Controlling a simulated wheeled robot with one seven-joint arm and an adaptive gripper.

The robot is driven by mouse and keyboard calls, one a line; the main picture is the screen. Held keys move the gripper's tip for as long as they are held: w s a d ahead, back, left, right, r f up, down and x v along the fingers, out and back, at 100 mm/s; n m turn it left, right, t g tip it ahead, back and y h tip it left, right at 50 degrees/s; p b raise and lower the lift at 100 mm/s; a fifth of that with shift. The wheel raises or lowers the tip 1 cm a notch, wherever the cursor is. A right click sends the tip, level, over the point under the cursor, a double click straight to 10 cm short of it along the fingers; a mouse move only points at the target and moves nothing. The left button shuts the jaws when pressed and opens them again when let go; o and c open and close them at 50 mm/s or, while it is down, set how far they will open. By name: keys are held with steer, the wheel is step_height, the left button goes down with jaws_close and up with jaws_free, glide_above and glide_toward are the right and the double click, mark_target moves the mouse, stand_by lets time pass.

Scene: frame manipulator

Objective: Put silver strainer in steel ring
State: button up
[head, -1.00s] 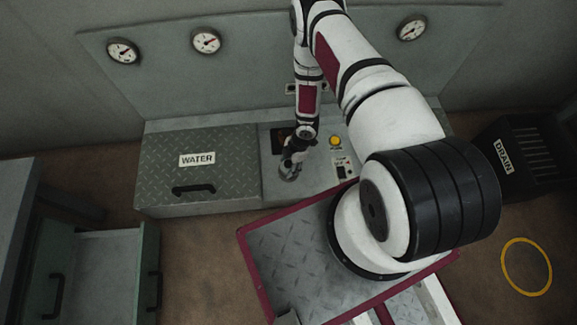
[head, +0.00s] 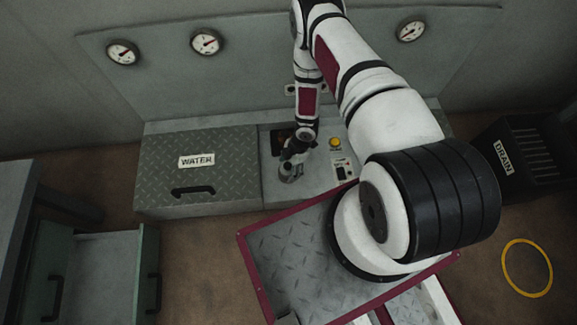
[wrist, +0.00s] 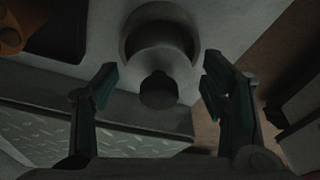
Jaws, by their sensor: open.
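In the wrist view a grey round strainer-like piece (wrist: 160,58) with a dark knob (wrist: 158,90) stands at the upper middle. A grey ring (wrist: 131,42) shows around its far part, and the piece appears to sit in this ring. How deep it sits I cannot tell. My gripper (wrist: 160,84) is open, with one finger on each side of the knob and a gap on both sides. In the head view my gripper (head: 290,172) is low over the front of the grey console, small and partly merged with the piece beneath it.
The console (head: 235,207) carries a WATER lid (head: 225,165) at left and a yellow button (head: 335,142) beside my arm. A DRAIN bin (head: 540,155) stands at right, near a yellow floor ring (head: 505,270). An open drawer (head: 105,235) is at lower left.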

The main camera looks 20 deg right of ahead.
steer(key=w+d+r+m+h+p, duration=0.1)
steer(key=w+d+r, duration=0.25)
steer(key=r, duration=0.65)
steer(key=w+d+r+m+t+h+p, duration=0.1)
steer(key=w+d+r+m+h, duration=0.2)
steer(key=r, duration=0.7)
steer(key=w+d+r+p, duration=0.1)
steer(key=w+d+r, duration=0.3)
steer(key=r, duration=0.6)
step_height(320, 180, up, 18)
steer(key=s+d+m+h, duration=0.2)
steer(key=d+m+h, duration=0.1)
steer(key=m, duration=0.1)
steer(key=s+a+r+m, duration=0.2)
steer(key=s+r+m, duration=0.1)
steer(key=s+r, duration=0.5)
steer(key=s+a+r+m, duration=0.25)
steer(key=s+r, duration=0.25)
steer(key=r, duration=0.5)
steer(key=s+a+r+m+y, duration=0.2)
steer(key=s+a, duration=0.2)
steer(key=s, duration=0.6)
steer(key=s+a+r+m+y, duration=0.1)
steer(key=s+a+r+m, duration=0.2)
steer(key=s, duration=0.7)
steer(key=shift+s+a+r+y, duration=0.15)
steer(key=shift+s+a+y, duration=0.25)
steer(key=shift+a, duration=0.65)
steer(key=shift+w, duration=0.1)
